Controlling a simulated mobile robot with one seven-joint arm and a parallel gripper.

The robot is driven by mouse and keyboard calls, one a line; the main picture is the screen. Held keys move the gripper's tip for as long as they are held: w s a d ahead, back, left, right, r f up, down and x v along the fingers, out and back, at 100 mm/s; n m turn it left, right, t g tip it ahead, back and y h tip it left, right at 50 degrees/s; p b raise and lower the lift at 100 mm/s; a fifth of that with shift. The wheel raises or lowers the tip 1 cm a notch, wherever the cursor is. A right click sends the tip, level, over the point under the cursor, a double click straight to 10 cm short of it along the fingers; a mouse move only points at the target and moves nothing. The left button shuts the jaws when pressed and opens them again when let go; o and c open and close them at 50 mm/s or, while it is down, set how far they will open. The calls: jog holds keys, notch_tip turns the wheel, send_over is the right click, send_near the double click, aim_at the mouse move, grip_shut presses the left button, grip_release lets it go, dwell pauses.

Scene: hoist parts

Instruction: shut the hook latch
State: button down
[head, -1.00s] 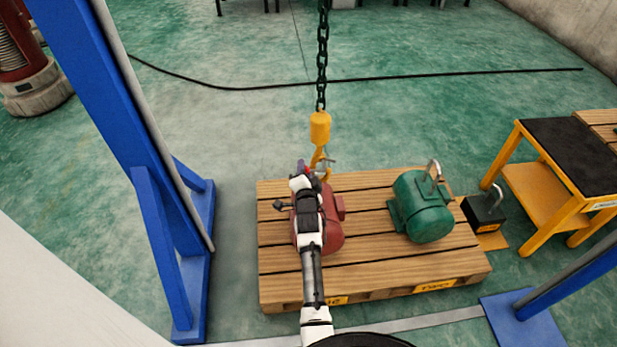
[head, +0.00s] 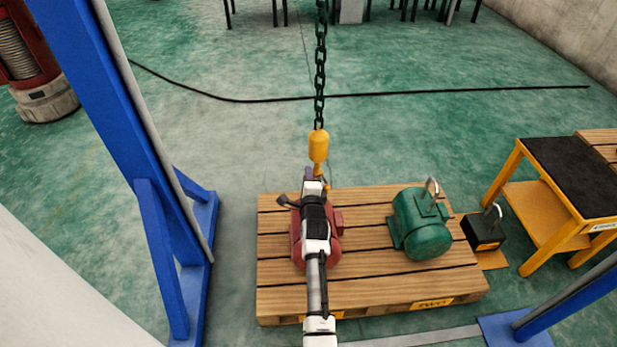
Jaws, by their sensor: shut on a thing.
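The yellow hook (head: 319,150) hangs from a dark chain (head: 320,70) above the red part (head: 333,240) on the pallet. Only its upper body and a little of its lower bend show; my arm covers much of the rest. A thin grey strip, perhaps the latch (head: 331,172), shows at the hook's right side. My gripper (head: 310,177) is at the hook's lower part, at its left side in the picture. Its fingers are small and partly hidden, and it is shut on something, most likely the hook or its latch. I cannot tell whether the latch is closed.
A wooden pallet (head: 275,284) carries the red part and a green motor (head: 420,225) with a lifting eye. A dark block (head: 484,230) with a handle stands right of the pallet, beside a yellow table (head: 551,222). A blue frame post (head: 110,110) stands at left.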

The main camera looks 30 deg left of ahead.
jog(key=shift+r+m, duration=0.15)
jog(key=shift+m, duration=0.15)
jog(key=c, duration=1.1)
grip_release()
jog(key=shift+d, duration=0.1)
jog(key=v, duration=1.3)
jog(key=shift+s+d+r+p, duration=0.1)
jog(key=shift+s+d+p, duration=0.1)
jog(key=shift+s+p, duration=0.1)
